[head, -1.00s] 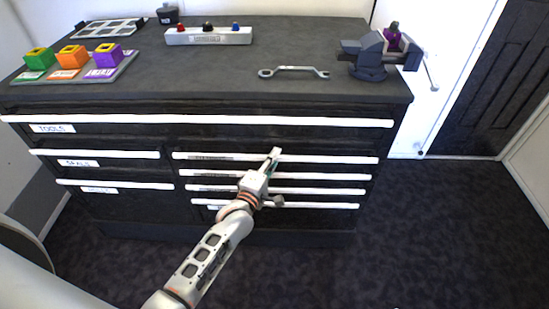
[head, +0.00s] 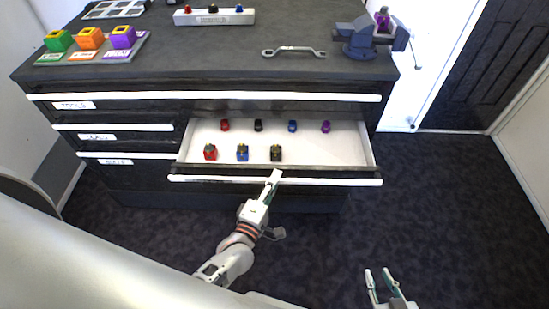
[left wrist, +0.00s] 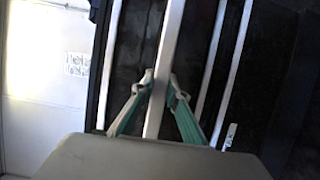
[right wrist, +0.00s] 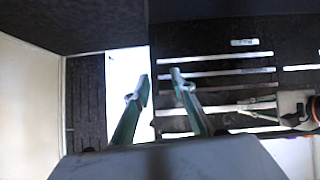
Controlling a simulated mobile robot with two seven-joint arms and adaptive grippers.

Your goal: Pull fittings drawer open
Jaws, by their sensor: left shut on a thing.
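The fittings drawer (head: 325,152) is pulled out of the cabinet, its white interior showing. Red, black, blue and purple fittings stand in a back row. Red, blue and black fittings (head: 242,153) stand in a front row. My left gripper (head: 272,180) is shut on the drawer's white bar handle (head: 330,182), left of its right end. In the left wrist view its fingers (left wrist: 159,88) close on the white bar. My right gripper (head: 378,283) is open and empty, low at the right, apart from the drawer; its spread fingers (right wrist: 158,86) show in the right wrist view.
Labelled closed drawers (head: 95,135) lie to the left, and a wide closed drawer (head: 230,99) lies above. The worktop holds coloured blocks (head: 89,39), a wrench (head: 293,51) and a vise (head: 366,38). Dark floor (head: 440,190) is free to the right.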

